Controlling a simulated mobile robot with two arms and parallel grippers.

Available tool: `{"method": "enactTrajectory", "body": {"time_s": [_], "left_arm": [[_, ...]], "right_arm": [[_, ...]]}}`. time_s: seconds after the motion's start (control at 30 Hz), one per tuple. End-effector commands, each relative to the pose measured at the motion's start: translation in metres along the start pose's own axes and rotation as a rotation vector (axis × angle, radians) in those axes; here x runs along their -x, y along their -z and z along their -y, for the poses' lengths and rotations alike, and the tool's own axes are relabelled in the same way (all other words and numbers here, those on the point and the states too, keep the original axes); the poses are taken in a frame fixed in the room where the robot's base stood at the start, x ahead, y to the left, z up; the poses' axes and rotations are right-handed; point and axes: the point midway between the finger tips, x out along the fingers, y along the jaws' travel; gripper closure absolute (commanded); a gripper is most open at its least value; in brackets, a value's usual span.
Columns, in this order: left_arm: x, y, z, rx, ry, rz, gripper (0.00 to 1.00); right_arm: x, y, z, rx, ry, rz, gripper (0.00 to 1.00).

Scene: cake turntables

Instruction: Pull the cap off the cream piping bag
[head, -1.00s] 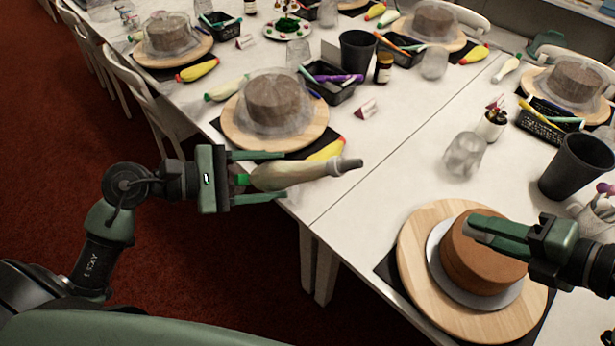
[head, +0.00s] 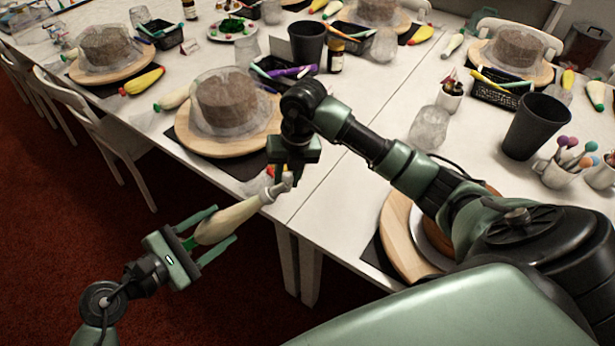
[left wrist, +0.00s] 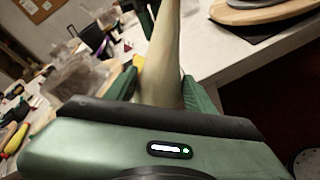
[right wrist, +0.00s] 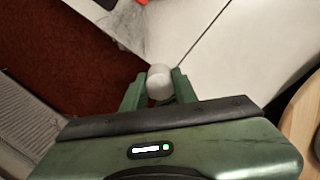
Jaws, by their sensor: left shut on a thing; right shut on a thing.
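The cream piping bag (head: 228,220) is a pale tapered bag with a green end and a grey tip. It slants up to the right over the floor by the table's front edge. My left gripper (head: 226,224) is shut on its wide part; the bag also fills the middle of the left wrist view (left wrist: 163,60). The grey cap (head: 270,194) is at the narrow tip. My right gripper (head: 284,182) reaches down over the tip, shut on the cap. In the right wrist view the pale cap (right wrist: 158,82) sits between the fingers. The cap and bag look joined.
A covered cake (head: 226,104) on a wooden turntable (head: 240,145) stands just behind the grippers. My right arm partly hides another wooden turntable (head: 397,235). A black cup (head: 535,127) and a jar (head: 430,128) stand to the right. Open floor (head: 60,230) lies left of the table.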

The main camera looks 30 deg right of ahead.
Motion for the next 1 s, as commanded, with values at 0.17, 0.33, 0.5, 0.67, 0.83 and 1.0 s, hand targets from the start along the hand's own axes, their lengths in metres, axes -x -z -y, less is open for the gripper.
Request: {"method": "enactTrajectory", "body": {"time_s": [0.17, 0.33, 0.5, 0.67, 0.83, 1.0], "left_arm": [[-0.055, -0.005, 0.032, -0.024, 0.066, 0.054, 0.59], [-0.071, -0.008, 0.044, -0.033, 0.091, 0.072, 0.59], [-0.073, -0.004, 0.049, -0.033, 0.093, 0.074, 0.59], [-0.076, 0.004, 0.055, -0.032, 0.093, 0.074, 0.59], [-0.080, 0.016, 0.064, -0.032, 0.093, 0.074, 0.59], [-0.083, 0.025, 0.070, -0.032, 0.093, 0.074, 0.59]], "right_arm": [[-0.023, -0.030, 0.052, -0.079, 0.143, -0.025, 1.00], [-0.028, -0.038, 0.071, -0.107, 0.184, -0.038, 1.00], [-0.035, -0.038, 0.073, -0.108, 0.186, -0.040, 1.00], [-0.049, -0.037, 0.075, -0.107, 0.185, -0.041, 1.00], [-0.068, -0.036, 0.079, -0.106, 0.184, -0.042, 1.00], [-0.084, -0.035, 0.082, -0.107, 0.185, -0.040, 1.00]]}}
